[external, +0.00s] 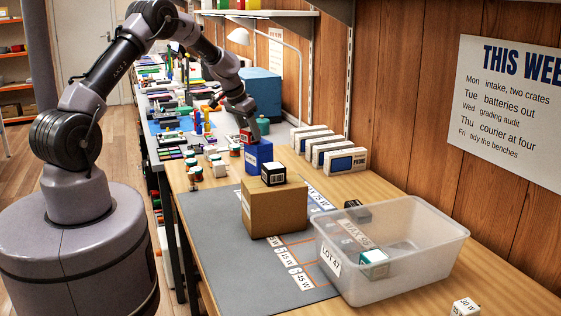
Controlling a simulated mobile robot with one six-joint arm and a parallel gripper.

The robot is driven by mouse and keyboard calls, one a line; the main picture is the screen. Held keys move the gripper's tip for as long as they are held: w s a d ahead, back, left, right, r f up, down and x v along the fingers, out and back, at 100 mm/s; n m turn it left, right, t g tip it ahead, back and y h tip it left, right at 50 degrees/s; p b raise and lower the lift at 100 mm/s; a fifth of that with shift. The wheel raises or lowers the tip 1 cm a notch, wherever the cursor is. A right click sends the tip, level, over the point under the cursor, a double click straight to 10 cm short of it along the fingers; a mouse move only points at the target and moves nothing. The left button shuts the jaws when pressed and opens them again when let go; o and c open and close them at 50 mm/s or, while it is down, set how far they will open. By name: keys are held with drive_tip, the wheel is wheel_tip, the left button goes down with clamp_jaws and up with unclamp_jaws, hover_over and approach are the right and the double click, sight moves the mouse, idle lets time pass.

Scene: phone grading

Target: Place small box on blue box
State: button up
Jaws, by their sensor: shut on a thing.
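My gripper (246,127) is over the blue box (259,157), pointing down. It is shut on a small box (247,138) with a red and pale face. The small box is at the top of the blue box; I cannot tell whether it touches it or is slightly above. The fingers hide part of the small box. The blue box stands upright on the wooden bench, behind a brown cardboard box (262,212).
A black and white cube (273,175) sits on the cardboard box. A clear tub (400,270) holding a teal and white box (374,264) stands front right. White phone boxes (345,160) line the wall. Small jars stand left of the blue box. The grey mat's (215,245) left part is clear.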

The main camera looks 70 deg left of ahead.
drive_tip(key=o, duration=1.4)
